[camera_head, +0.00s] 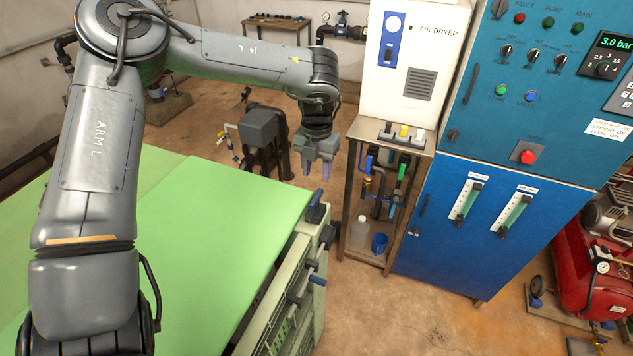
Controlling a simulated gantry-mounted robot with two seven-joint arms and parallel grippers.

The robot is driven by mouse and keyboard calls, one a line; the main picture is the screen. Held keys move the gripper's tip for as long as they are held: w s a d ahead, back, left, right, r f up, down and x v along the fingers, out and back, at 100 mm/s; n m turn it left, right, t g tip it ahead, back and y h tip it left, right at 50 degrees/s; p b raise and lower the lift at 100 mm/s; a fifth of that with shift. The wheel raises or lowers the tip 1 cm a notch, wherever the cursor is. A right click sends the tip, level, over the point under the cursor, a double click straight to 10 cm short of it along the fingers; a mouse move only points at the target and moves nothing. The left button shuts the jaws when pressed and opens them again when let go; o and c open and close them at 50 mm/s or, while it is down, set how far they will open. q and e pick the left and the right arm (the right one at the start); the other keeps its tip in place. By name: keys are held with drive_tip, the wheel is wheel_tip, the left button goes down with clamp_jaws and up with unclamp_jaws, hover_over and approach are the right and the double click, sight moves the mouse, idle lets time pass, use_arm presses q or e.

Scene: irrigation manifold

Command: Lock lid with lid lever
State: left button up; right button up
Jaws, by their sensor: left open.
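A large flat green lid (215,215) lies over a pale green housing (312,310) at the lower left; it looks closed from here, but I cannot tell whether it is locked. A lever with a dark blue handle (316,211) stands at the far right corner of the housing, beside the lid's edge. More dark-handled levers or valves (300,301) line the housing's right side. My left gripper (317,172) is open and empty, pointing down, and appears above and beyond the blue handle, apart from it. My right gripper is out of view.
A white air dryer (413,55) sits on a metal stand (350,205) holding a bottle and a blue cup. A blue control cabinet (475,220) is at the right, with a red tank (590,270) beyond. A dark grey pump unit (263,130) stands behind the lid. Brown floor lies between.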

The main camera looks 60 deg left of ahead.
sight(317, 196)
use_arm(q)
drive_tip(key=shift+w+a+f, duration=0.15)
drive_tip(key=shift+a+f, duration=0.05)
drive_tip(key=shift+a, duration=0.1)
drive_tip(key=f+p, duration=0.1)
drive_tip(key=f, duration=0.8)
drive_tip(key=shift+d+f+p, duration=0.15)
drive_tip(key=shift+d+p, duration=0.05)
drive_tip(key=shift+p, duration=0.1)
drive_tip(key=shift+f, duration=0.7)
clamp_jaws()
